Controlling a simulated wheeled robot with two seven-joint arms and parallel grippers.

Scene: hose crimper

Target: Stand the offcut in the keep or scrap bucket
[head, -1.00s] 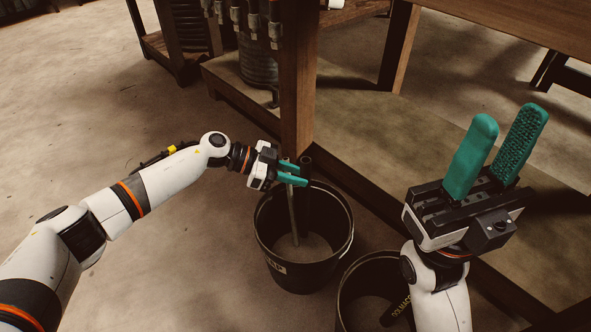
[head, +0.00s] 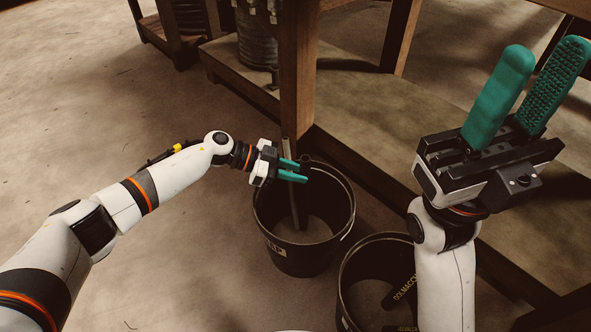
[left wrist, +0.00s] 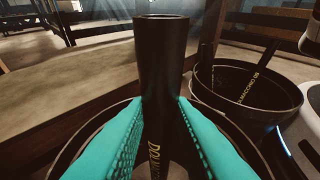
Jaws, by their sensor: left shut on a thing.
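My left gripper (head: 292,171) is shut on a dark hose offcut, which stands nearly upright between the green fingers in the left wrist view (left wrist: 162,62). Its open end points up and pale lettering runs down its side. In the head view a tube (head: 297,210) runs from above the fingers down into the near black bucket (head: 291,258). Whether its lower end touches the floor of the bucket is unclear. The bucket's label is only partly readable and ends in P. My right gripper (head: 538,88) is open and empty, raised at the right with its fingers pointing up.
A second black bucket (head: 348,296) stands to the right of the first, holding a dark hose piece (head: 404,288) with yellow lettering. A wooden table leg (head: 298,85) and low shelf edge (head: 345,160) are close behind the buckets. The floor at the left is clear.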

